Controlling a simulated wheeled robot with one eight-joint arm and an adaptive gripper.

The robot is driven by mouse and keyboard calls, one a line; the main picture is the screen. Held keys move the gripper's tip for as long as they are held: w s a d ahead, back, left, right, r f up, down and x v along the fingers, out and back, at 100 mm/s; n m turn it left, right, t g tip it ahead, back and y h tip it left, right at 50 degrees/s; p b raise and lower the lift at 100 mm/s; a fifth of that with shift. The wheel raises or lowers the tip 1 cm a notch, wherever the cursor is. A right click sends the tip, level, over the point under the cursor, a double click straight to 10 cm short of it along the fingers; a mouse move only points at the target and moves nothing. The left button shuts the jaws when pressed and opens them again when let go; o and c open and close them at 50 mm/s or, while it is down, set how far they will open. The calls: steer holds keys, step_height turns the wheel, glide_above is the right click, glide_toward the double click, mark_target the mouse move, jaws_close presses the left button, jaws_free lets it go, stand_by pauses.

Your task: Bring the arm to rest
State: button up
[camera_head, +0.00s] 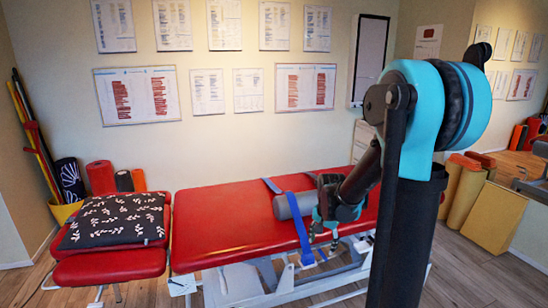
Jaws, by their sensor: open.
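My arm rises at the right of the head view and bends down toward the red treatment table (215,225). My gripper (322,238) hangs at the table's front edge, fingers pointing down, open. I see nothing between its fingers. A grey roll (288,207) lies on the table just left of the gripper, and the gripper partly covers its right end. A blue strap (299,225) runs across the table beside the roll and hangs over the front edge. I cannot tell whether the gripper touches the roll or the table.
A dark patterned pillow (115,218) lies on the table's left end section. The red surface between pillow and roll is bare. Rolled mats (101,177) stand at the back left, and more mats (466,198) stand at the right. Wooden floor (470,270) lies clear at the right.

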steer(key=s+d+f+n+t, duration=0.1)
steer(key=s+n, duration=0.7)
steer(key=s, duration=0.9)
steer(key=shift+s+d+f+t, duration=0.15)
steer(key=shift+s+d+t, duration=0.25)
steer(key=shift+t, duration=0.3)
steer(key=shift+c, duration=0.5)
